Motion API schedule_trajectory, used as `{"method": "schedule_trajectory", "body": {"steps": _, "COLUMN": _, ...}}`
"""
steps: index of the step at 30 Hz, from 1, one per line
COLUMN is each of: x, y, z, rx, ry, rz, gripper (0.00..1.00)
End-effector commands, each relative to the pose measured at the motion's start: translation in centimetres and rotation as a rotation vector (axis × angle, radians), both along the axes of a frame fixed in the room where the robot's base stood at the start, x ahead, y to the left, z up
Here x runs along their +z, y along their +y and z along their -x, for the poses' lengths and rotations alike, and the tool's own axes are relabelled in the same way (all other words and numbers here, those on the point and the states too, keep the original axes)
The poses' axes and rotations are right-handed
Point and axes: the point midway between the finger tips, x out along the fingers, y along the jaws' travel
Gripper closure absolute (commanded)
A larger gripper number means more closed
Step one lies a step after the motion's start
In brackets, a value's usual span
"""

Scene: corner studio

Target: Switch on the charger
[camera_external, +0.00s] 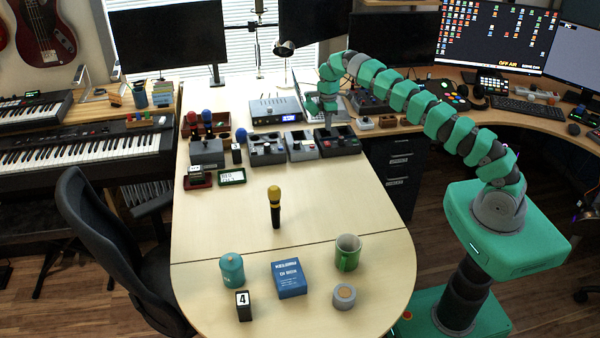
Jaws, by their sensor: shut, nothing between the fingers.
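My gripper (328,118) is at the far right of the light wooden table, pointing down and shut, with nothing seen in it. It is just behind and above the right-hand one of three dark-topped grey units (337,143) standing in a row. The middle unit (301,146) and the left unit (266,151) are beside it. Which device is the charger cannot be told at this size, and no switch position can be read. Whether my fingertips touch anything is also unclear.
A silver box with a blue display (276,110) stands behind the row. A blue box (289,279) and green mug (348,252) are in front.

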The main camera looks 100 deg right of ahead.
Motion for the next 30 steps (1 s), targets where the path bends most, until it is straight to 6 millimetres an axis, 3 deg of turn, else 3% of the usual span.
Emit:
{"method": "schedule_trajectory", "body": {"steps": 9, "x": -4.3, "y": 0.7, "z": 0.1, "rx": 0.001, "ry": 0.005, "rz": -0.008, "gripper": 1.00}}
{"method": "schedule_trajectory", "body": {"steps": 15, "x": -6.0, "y": 0.8, "z": 0.0, "rx": 0.001, "ry": 0.002, "rz": -0.004, "gripper": 1.00}}
{"method": "schedule_trajectory", "body": {"steps": 30, "x": -6.5, "y": 0.9, "z": 0.0, "rx": 0.000, "ry": 0.002, "rz": 0.000, "gripper": 1.00}}
